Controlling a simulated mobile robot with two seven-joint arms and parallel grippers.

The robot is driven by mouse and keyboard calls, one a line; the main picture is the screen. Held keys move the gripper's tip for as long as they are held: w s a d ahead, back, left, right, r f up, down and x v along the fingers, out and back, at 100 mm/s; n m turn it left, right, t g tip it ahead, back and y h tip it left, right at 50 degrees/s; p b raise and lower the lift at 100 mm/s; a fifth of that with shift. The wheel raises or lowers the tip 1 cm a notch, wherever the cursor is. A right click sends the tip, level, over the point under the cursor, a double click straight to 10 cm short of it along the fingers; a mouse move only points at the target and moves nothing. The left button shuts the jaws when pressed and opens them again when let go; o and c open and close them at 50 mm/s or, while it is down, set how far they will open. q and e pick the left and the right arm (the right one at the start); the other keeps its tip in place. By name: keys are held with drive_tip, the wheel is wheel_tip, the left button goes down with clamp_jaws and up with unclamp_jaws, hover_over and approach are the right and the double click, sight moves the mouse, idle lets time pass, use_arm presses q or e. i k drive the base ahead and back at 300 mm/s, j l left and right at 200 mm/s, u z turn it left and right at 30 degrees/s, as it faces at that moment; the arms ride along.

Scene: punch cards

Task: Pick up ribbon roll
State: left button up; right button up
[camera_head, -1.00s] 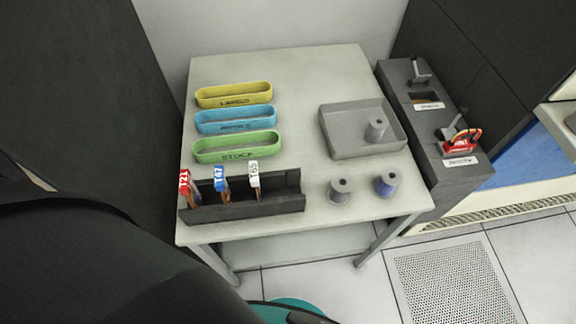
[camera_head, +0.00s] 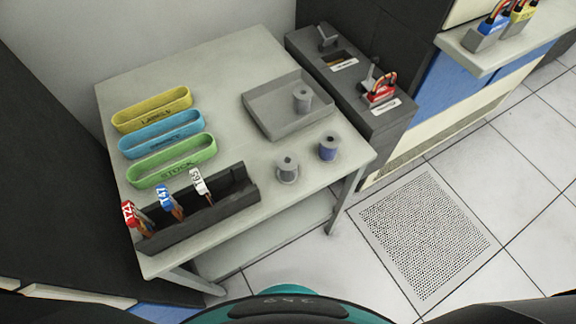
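Several small rolls stand on the grey table (camera_head: 225,70). A grey roll (camera_head: 287,168) and a blue-wound roll (camera_head: 328,148) stand upright near the table's right front edge, apart from each other. I cannot tell which roll the task means. Neither of my grippers shows in the head view.
Yellow (camera_head: 150,110), blue (camera_head: 160,131) and green (camera_head: 171,161) labelled oblong holders stand at the left. A dark rack (camera_head: 205,218) with tagged pieces lies along the front left edge. A dark cabinet (camera_head: 350,85) stands right of the table. The back of the tabletop is clear.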

sight(287, 161)
drive_tip(key=u, duration=3.6)
drive_tip(key=z, duration=0.45)
drive_tip(key=k+z, duration=0.1)
drive_tip(key=z, duration=0.8)
drive_tip(key=k+l+z, duration=0.1)
drive_tip(key=z, duration=0.75)
drive_tip(key=l+z, duration=0.1)
drive_tip(key=z, duration=0.35)
drive_tip(key=l+z, duration=0.1)
drive_tip(key=z, duration=0.35)
drive_tip(key=l, duration=0.5)
